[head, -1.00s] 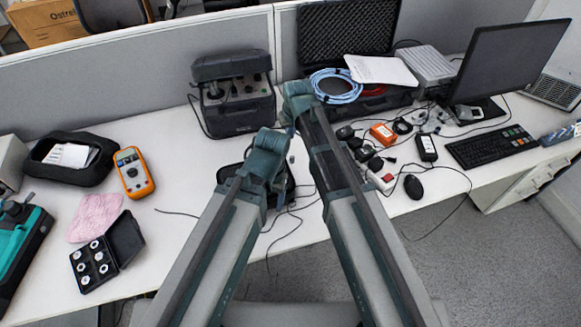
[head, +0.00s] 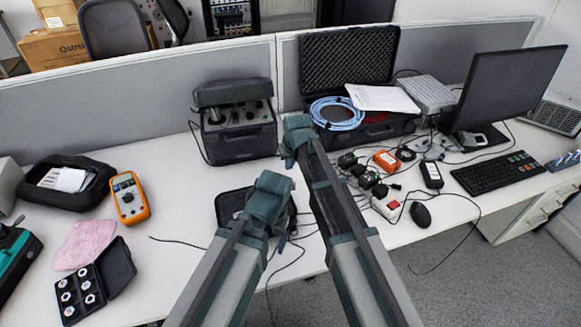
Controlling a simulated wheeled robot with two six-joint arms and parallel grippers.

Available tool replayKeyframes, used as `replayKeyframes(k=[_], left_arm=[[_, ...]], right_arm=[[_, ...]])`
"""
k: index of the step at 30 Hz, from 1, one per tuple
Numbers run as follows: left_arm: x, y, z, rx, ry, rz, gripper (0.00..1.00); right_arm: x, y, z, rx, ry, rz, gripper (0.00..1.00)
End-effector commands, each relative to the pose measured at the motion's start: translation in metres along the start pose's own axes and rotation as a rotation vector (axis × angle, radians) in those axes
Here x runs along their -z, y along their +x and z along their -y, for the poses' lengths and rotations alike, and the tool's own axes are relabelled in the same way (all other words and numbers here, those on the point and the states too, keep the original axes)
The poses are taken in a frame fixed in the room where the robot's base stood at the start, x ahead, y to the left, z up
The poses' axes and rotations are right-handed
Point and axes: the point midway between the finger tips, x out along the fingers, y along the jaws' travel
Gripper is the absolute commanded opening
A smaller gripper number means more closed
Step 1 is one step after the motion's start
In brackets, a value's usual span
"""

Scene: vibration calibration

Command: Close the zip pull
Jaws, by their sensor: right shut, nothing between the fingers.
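A small black case (head: 232,204) lies on the desk near its front edge, partly hidden behind my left arm. I take it for the zipped item, but its zip pull is too small or hidden to make out. My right gripper (head: 297,134) is at the far end of my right arm. It is shut and empty, and in the picture it lies above and right of the case. My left gripper (head: 268,190) appears over the right part of the case; its fingers do not show clearly. I cannot tell whether either gripper touches anything.
The white desk holds an orange multimeter (head: 129,198), a soft black tray (head: 66,183), a black instrument box (head: 236,122), an open foam-lined case (head: 349,62), a monitor (head: 508,90) and loose cables. The desk between the multimeter and the small case is mostly clear.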

Motion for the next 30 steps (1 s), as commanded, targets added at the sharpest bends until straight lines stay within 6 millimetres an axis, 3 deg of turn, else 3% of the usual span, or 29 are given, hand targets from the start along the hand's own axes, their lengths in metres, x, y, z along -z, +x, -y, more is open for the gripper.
replayKeyframes(k=[1,8,10,15,30], left_arm=[[0.001,0.016,-0.002,0.0,0.0,0.0,0.74],[0.003,0.048,-0.005,0.0,0.0,0.0,0.74],[0.002,0.038,-0.004,0.0,0.0,0.0,0.74],[0.002,0.038,-0.004,0.0,0.0,0.0,0.74],[0.002,0.038,-0.004,0.0,0.0,0.0,0.74]], right_arm=[[-0.001,0.016,0.0,0.0,0.0,0.0,0.0],[-0.001,0.051,0.0,0.0,0.0,0.0,0.0],[-0.019,0.034,0.0,0.0,0.0,0.0,0.0],[-0.036,0.028,0.0,0.0,0.0,0.0,0.0],[-0.046,0.024,0.0,0.0,0.0,0.0,0.0]])
